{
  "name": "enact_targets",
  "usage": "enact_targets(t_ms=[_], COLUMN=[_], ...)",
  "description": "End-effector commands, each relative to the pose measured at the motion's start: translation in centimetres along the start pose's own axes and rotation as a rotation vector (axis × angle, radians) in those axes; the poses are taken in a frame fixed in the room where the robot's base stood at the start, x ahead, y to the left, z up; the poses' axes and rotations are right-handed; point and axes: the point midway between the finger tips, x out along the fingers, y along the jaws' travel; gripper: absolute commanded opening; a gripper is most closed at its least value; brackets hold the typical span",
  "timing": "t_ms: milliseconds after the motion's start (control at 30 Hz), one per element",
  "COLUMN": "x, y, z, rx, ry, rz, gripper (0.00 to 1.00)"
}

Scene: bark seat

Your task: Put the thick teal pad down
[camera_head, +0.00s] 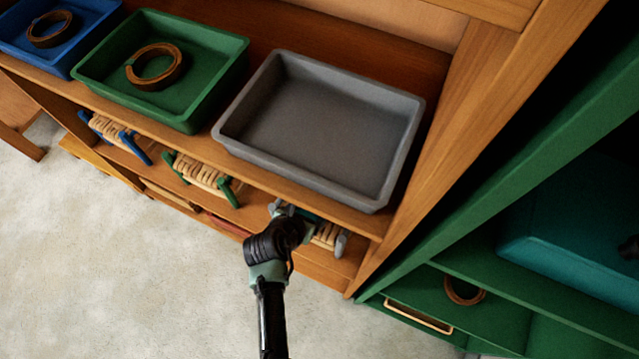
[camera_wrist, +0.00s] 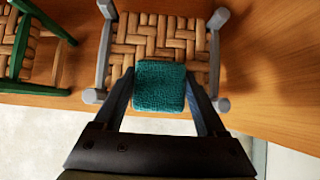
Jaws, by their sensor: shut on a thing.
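The thick teal pad (camera_wrist: 159,86) is between the two fingers of my gripper (camera_wrist: 160,92) in the wrist view. My gripper is shut on it. The pad lies over the front part of a small woven seat with grey rails and posts (camera_wrist: 165,38). I cannot tell whether the pad touches the weave. In the head view my gripper (camera_head: 290,212) reaches into the lower shelf under the grey tray. The arm largely hides the pad there, and part of the grey seat (camera_head: 328,236) shows to its right.
A green-framed woven seat (camera_head: 203,175) and a blue-framed one (camera_head: 112,129) stand farther left on the lower shelf. Above are an empty grey tray (camera_head: 320,130), a green tray (camera_head: 95,65) and a blue tray (camera_head: 15,38). A wooden upright (camera_head: 465,130) bounds the right side.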

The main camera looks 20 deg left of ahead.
Motion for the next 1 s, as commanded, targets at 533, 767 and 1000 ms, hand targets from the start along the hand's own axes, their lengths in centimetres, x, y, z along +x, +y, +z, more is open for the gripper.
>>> enact_targets(t_ms=[533,767,1000], x=[3.8,3.8,3.9], y=[0.0,-0.1,-0.1], z=[3.6,3.7,3.6], rx=[-0.001,0.000,0.000], ry=[0.002,0.001,0.000], rz=[-0.001,-0.001,-0.001], gripper=[0.13,0.13,1.00])
